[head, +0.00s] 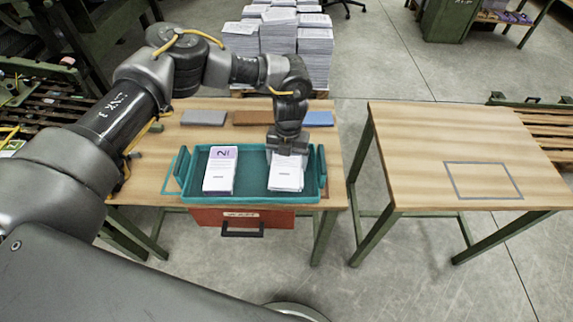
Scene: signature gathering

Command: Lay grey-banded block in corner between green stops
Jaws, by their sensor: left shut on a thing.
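A teal tray (252,200) with raised green pieces at its left end (182,166) and right end (320,165) stands on the left wooden table. I cannot tell whether these pieces are the green stops. A white paper block (286,178) is at the tray's right side, and my left gripper (288,152) is shut on its far end from above. The gripper hides that end, so no grey band shows. I cannot tell whether the block touches the tray floor. A second block with a purple-marked top (220,172) lies in the tray's left half. My right gripper is out of view.
Grey (203,118), brown (253,118) and blue (318,119) flat pieces lie along the table's back. A red drawer (212,217) hangs below. Another wooden table (440,135), bare except for a grey outline, stands right across a gap. Paper stacks (315,50) stand behind.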

